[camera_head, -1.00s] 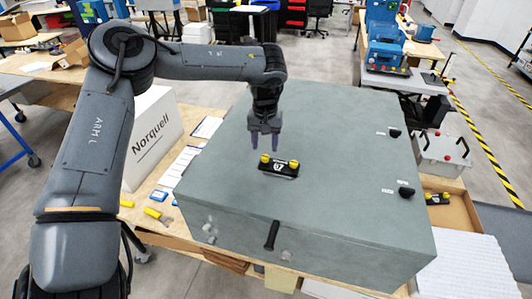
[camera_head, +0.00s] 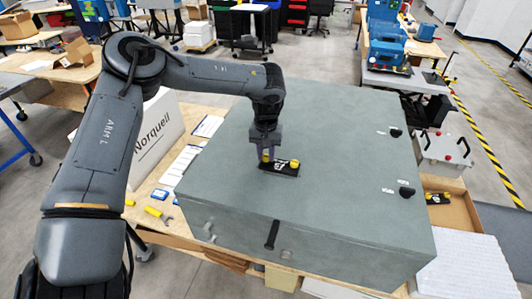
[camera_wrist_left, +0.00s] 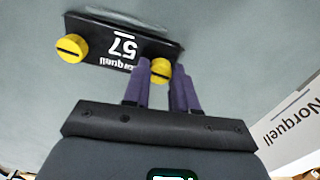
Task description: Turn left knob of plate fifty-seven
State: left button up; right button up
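The black plate marked 57 (camera_head: 283,169) lies on top of the large grey case. It carries two yellow knobs, one near each end. My left gripper (camera_head: 268,157) points down at the plate's left knob (camera_head: 265,159). In the left wrist view the plate (camera_wrist_left: 120,46) appears upside down. There the left knob (camera_wrist_left: 161,69) sits between the purple fingertips of my left gripper (camera_wrist_left: 162,73), which are closed in on its sides. The right knob (camera_wrist_left: 71,47) is free, with a dark slot across it. My right gripper is not in view.
The grey case (camera_head: 340,125) has black knobs (camera_head: 406,191) on its right side and a black handle (camera_head: 272,235) at its front edge. A white Norquell box (camera_head: 160,135) stands left of it. Another plate (camera_head: 437,198) lies in a tray at the right.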

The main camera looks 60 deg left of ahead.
pick_arm(q)
jog(key=shift+c, duration=1.1)
grip_shut()
jog(key=shift+m, duration=0.3)
